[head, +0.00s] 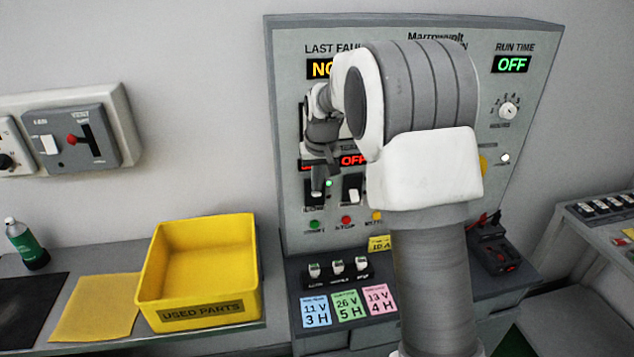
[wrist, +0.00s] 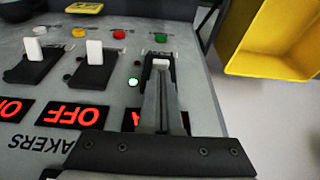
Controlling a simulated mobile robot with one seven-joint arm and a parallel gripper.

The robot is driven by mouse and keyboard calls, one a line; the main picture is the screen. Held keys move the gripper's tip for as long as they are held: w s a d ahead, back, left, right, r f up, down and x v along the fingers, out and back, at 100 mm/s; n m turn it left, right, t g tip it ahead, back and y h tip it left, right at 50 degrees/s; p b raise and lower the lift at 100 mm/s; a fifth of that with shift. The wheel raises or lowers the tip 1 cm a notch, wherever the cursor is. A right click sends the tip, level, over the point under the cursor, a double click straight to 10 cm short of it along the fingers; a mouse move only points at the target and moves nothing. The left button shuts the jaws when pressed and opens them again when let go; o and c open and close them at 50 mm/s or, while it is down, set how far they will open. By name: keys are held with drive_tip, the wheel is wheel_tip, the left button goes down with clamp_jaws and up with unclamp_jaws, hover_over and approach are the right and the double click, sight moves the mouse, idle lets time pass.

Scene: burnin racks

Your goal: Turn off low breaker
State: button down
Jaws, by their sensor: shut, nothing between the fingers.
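The panel's breaker row shows in the wrist view upside down. My gripper (wrist: 161,72) is shut and empty, its fingertips over the breaker at the row's left end in the head view. That breaker's white toggle (wrist: 160,62) is at the fingertips; I cannot tell whether they touch. A lit green lamp (wrist: 133,82) is beside it, and its red display is mostly hidden by my fingers. The middle breaker (wrist: 93,52) has a display reading OFF (wrist: 77,115). A third breaker (wrist: 33,50) has a partly cut display. The breaker names are not legible, so I cannot tell which is low.
Green, red and yellow buttons (head: 346,220) sit below the breakers. Small switches (head: 337,268) and coloured notes (head: 349,305) are on the ledge. A yellow used-parts bin (head: 161,262) stands left. My arm hides the panel's middle.

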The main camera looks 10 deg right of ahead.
sight(319, 200)
drive_tip(key=shift+s+f+t+b, duration=0.3)
drive_tip(key=shift+t+b, duration=0.4)
drive_tip(key=shift+b, duration=1.15)
drive_tip(key=s+f+t+b, duration=0.1)
drive_tip(key=t+b, duration=0.1)
drive_tip(key=b, duration=0.6)
drive_tip(key=shift+f, duration=0.35)
drive_tip(key=t+b, duration=0.1)
drive_tip(key=b, duration=0.3)
drive_tip(key=s+t+b, duration=0.1)
drive_tip(key=t+b, duration=0.1)
drive_tip(key=b, duration=0.3)
drive_tip(key=shift+f, duration=0.15)
drive_tip(key=shift+w, duration=0.1)
drive_tip(key=shift+w+r+p, duration=0.35)
drive_tip(key=shift+w+p, duration=0.2)
drive_tip(key=shift+w, duration=0.1)
